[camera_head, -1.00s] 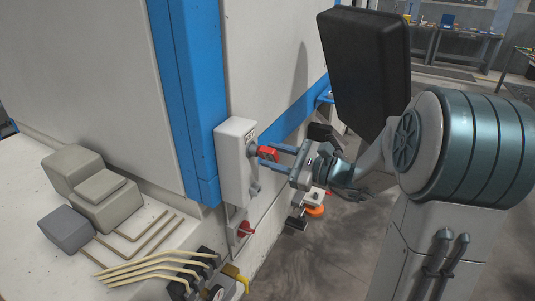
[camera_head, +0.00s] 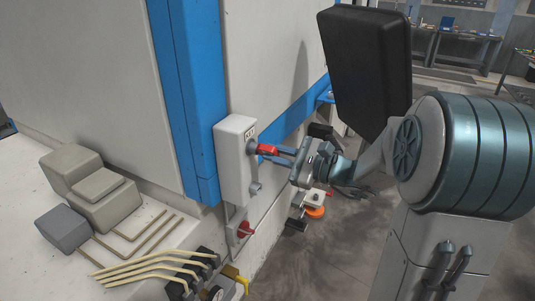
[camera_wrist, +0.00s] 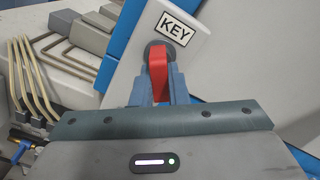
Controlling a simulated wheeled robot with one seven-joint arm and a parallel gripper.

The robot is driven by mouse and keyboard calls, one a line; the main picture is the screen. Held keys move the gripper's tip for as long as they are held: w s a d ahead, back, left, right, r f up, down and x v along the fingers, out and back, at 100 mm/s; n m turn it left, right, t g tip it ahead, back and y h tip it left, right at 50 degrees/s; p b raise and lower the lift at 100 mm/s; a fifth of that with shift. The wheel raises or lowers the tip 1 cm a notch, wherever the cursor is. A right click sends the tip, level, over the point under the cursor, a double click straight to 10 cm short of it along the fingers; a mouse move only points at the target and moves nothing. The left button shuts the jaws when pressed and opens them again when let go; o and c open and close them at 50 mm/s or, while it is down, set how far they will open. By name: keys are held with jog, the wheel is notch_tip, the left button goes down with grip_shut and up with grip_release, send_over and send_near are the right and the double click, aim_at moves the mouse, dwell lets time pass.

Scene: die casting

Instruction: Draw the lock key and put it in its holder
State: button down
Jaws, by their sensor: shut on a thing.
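The lock key has a red grip (camera_head: 266,149) and sits at the round lock in the upper part of a pale grey box (camera_head: 235,165) on the machine wall. The wrist view shows the red key (camera_wrist: 158,72) against the dark round lock (camera_wrist: 157,51), under a white "KEY" label (camera_wrist: 174,28). My gripper (camera_head: 274,154) is shut on the key, with one blue-grey finger on each side of it. The key still meets the lock face. A small grey fitting (camera_head: 256,188) sits lower on the same box; I cannot tell whether it is the holder.
A red knob (camera_head: 245,229) and an orange disc (camera_head: 315,212) are below the box. Bent yellowish pipes (camera_head: 160,265) and grey blocks (camera_head: 95,190) lie on the pale ledge at left. A blue frame post (camera_head: 190,100) stands left of the box.

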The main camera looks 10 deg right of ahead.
jog(key=shift+f+n+b, duration=0.1)
jog(key=shift+n+b, duration=2.4)
jog(key=shift+b, duration=1.6)
jog(key=shift+n+b, duration=2.9)
jog(key=shift+b, duration=2.35)
jog(key=shift+s+d+b, duration=0.35)
jog(key=shift+d, duration=0.1)
